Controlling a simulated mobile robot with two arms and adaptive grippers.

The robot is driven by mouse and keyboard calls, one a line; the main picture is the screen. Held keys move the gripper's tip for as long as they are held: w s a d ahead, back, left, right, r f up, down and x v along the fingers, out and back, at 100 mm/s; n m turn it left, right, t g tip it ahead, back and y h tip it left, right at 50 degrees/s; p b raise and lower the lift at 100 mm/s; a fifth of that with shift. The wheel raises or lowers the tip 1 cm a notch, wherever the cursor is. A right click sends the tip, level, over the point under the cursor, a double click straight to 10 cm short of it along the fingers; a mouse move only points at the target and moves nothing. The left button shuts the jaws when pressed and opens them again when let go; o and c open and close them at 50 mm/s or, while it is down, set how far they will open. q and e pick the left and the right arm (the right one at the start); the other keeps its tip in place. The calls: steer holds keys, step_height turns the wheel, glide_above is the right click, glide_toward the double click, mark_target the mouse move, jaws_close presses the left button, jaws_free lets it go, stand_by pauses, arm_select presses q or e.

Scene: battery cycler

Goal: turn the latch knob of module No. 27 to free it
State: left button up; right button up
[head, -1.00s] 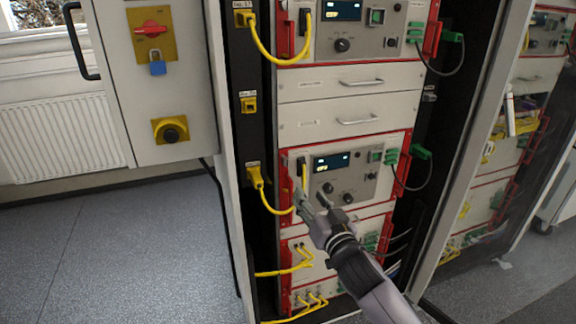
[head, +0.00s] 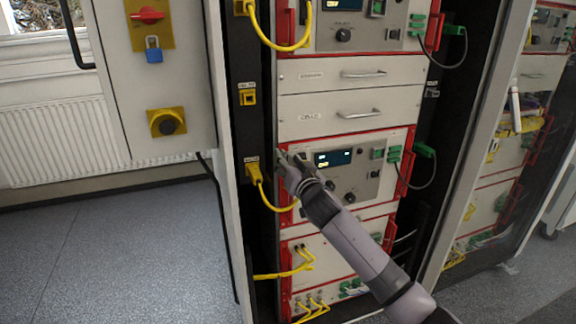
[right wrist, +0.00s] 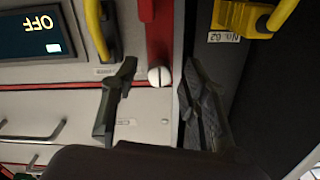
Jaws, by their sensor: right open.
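The module (head: 360,190) is a light panel with red edging, a blue display and small dark knobs, in the middle of the rack; I cannot read its number. In the right wrist view a small round white latch knob (right wrist: 159,76) with a dark slot sits at the panel edge by a red strip. My right gripper (right wrist: 158,70) is open, with one finger on each side of the knob; contact is not clear. In the head view my right gripper (head: 287,158) is at the module's upper left corner and hides the knob. My left gripper is out of view.
A yellow plug and cable (head: 262,185) hang just left of the module. Green connectors (head: 394,154) with a dark cable are on its right. Above are two plain drawers (head: 345,115) with handles. A cabinet (head: 165,95) with a red switch and padlock stands left.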

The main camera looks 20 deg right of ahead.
steer(key=shift+w, duration=0.45)
steer(key=shift+c, duration=0.6)
jaws_close()
